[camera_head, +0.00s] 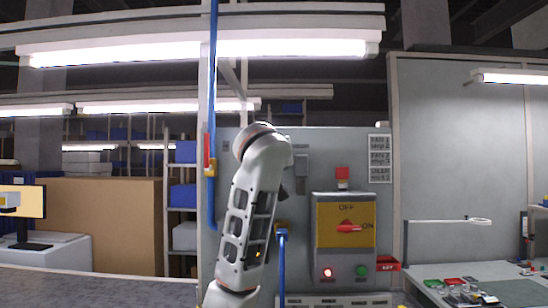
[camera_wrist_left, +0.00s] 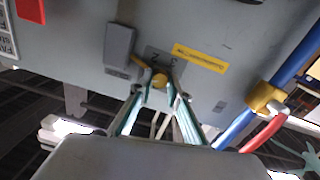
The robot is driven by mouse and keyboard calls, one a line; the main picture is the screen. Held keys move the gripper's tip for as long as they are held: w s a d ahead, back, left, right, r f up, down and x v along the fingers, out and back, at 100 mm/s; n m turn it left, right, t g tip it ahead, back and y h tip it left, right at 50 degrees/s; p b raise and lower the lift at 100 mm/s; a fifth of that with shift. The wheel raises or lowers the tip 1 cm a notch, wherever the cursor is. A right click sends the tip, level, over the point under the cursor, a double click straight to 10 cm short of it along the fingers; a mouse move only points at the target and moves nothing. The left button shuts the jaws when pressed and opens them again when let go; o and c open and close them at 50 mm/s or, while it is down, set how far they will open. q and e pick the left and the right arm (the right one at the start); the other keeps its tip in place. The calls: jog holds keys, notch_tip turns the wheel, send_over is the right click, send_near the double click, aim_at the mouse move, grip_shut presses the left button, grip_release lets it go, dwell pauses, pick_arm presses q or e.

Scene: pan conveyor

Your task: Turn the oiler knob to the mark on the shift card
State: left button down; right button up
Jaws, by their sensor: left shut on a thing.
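In the left wrist view, my left gripper (camera_wrist_left: 159,92) is shut on a small yellow knob (camera_wrist_left: 159,80). A grey dial plate (camera_wrist_left: 165,57) with dark figures sits behind it on the panel, partly hidden. A yellow label strip (camera_wrist_left: 200,58) is beside the plate; its print is too small to read. In the head view, my left arm stands in front of the panel and hides the knob and the fingertips. The white shift card (camera_head: 380,158) hangs on the panel at right, with lines for FAN 1, FAN 2 and OILER; the oiler value is not clearly legible. My right gripper is not in view.
A yellow switch box (camera_head: 345,240) with a red handle and OFF/ON marks stands right of my arm. Blue pipes (camera_head: 212,110) with a yellow fitting (camera_wrist_left: 266,99) run near the panel. A grey box (camera_wrist_left: 119,45) is close to the knob. A workbench (camera_head: 500,285) is at right.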

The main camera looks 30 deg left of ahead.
pick_arm(q)
jog(key=m, duration=1.3)
jog(key=shift+d+r+g, duration=0.1)
jog(key=shift+g, duration=0.2)
dwell(0.5)
jog(key=c, duration=1.9)
grip_release()
